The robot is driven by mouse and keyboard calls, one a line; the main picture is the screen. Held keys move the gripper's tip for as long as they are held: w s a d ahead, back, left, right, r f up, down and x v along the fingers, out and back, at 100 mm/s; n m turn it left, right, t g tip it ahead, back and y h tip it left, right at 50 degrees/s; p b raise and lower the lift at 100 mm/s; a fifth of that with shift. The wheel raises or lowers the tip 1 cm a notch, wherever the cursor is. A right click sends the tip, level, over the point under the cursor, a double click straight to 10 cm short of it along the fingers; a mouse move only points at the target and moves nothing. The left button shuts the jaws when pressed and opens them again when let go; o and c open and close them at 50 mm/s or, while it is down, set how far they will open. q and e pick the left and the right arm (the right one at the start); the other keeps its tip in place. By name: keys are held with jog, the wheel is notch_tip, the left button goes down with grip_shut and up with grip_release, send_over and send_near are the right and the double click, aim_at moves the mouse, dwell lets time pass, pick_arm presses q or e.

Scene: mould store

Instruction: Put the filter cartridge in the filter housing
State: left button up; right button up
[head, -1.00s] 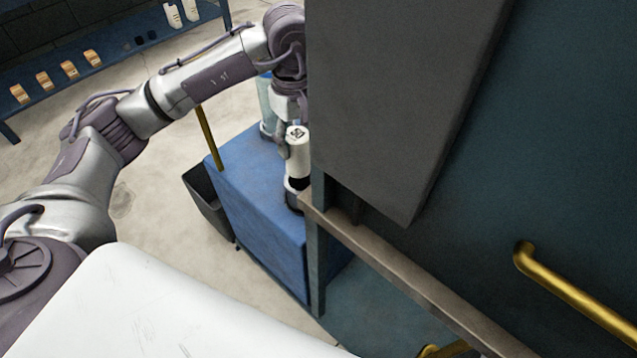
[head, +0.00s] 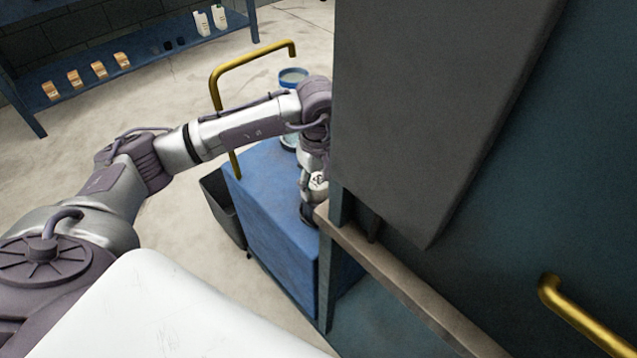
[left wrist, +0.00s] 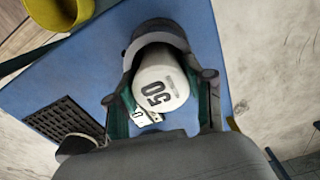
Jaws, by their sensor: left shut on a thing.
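The filter cartridge (left wrist: 160,82) is a white cylinder marked "50", seen end-on in the left wrist view. My left gripper (left wrist: 165,88) is shut on it, with a finger on each side. A dark grey collar (left wrist: 152,36) shows around its far side; I cannot tell whether this belongs to the cartridge or to something behind it. In the head view my left gripper (head: 309,212) is low over the blue cart, partly hidden by the brown rail. A clear vessel with a blue rim (head: 293,76), possibly the filter housing, shows behind my arm. My right gripper is not in view.
The blue cart (head: 262,195) has a yellow handle (head: 252,60) and a dark bin (head: 219,205) at its side. A large grey cabinet (head: 425,110) and a brown rail (head: 400,285) stand close on the right. A dark grille (left wrist: 65,118) lies on the blue surface.

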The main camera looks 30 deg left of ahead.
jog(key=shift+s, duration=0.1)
pick_arm(q)
jog(key=o, duration=0.8)
jog(key=shift+c, duration=0.2)
jog(key=o, duration=0.5)
jog(key=shift+c, duration=0.2)
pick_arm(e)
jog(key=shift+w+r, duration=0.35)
pick_arm(q)
jog(key=shift+r, duration=0.95)
notch_tip(320, 180, up, 10)
jog(key=shift+r+p, duration=0.15)
jog(key=shift+p, duration=0.25)
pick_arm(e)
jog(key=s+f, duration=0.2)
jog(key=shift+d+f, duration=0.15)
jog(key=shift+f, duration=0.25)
